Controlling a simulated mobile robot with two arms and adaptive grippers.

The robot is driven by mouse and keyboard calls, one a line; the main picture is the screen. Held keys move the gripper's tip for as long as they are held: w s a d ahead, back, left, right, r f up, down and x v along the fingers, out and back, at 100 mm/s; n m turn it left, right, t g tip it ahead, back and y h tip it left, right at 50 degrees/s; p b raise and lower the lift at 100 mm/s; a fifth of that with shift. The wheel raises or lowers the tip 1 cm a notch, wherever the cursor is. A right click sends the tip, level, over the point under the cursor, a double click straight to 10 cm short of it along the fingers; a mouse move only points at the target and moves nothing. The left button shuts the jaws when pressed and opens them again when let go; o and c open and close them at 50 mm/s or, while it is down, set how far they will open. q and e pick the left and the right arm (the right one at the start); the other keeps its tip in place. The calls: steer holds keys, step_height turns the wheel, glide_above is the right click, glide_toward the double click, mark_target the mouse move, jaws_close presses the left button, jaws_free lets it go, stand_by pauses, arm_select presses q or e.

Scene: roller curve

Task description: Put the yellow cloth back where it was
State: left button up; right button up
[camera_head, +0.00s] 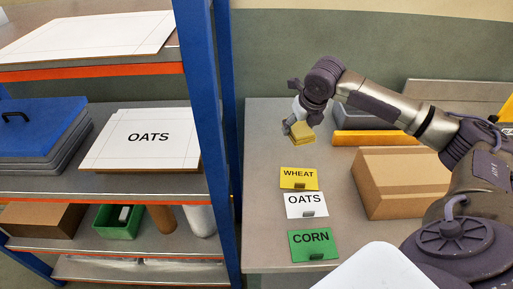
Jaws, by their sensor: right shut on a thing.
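The yellow cloth (301,132) is a small folded square in the head view, above the upper left part of the grey table (262,225). My right gripper (298,124) is shut on it from above. I cannot tell whether the cloth touches the table. My left gripper is not in view.
A blue-post shelf (205,90) at left holds OATS boards (148,140) and a green bin (110,230).

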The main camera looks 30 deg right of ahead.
steer(key=shift+w+d+n, duration=0.2)
steer(key=shift+d+n, duration=0.1)
steer(key=shift+d, duration=0.05)
steer(key=shift+w, duration=0.2)
steer(key=p, duration=0.3)
glide_above(259, 148)
steer(key=s, duration=0.1)
step_height(259, 148, down, 7)
steer(key=shift+a+r, duration=0.1)
steer(key=shift+r, duration=0.1)
step_height(259, 148, down, 3)
steer(key=shift+f+p, duration=0.15)
steer(key=shift+p, duration=0.2)
steer(key=shift+f, duration=0.4)
steer(key=o, duration=1.1)
